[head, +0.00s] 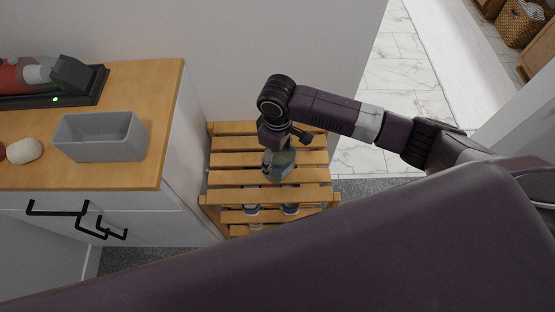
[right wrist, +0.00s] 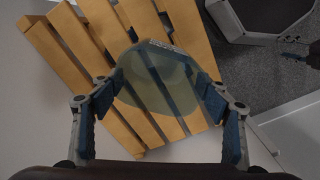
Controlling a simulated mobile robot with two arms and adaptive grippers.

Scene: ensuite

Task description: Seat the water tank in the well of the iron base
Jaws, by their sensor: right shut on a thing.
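The water tank is a translucent, smoky yellow-grey piece with a rounded outline; it shows in the right wrist view (right wrist: 150,88), between my right gripper's fingers (right wrist: 160,100). In the head view my right gripper (head: 279,162) points down over a slatted wooden rack, shut on the tank, which is mostly hidden there. I cannot tell whether the tank touches the slats. What looks like the iron base (head: 88,92) is a dark tray with a green light on the counter at the far left, cut by the frame edge. A red and grey body lies on it; its well is not visible.
The slatted wooden rack (head: 225,178) stands right of the wooden counter (head: 158,150). A grey open bin (head: 100,148) stands on the counter in front of the base, with a pale rounded item (head: 24,151) left of it. Drawer handles (head: 58,210) stick out below. A wall is behind.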

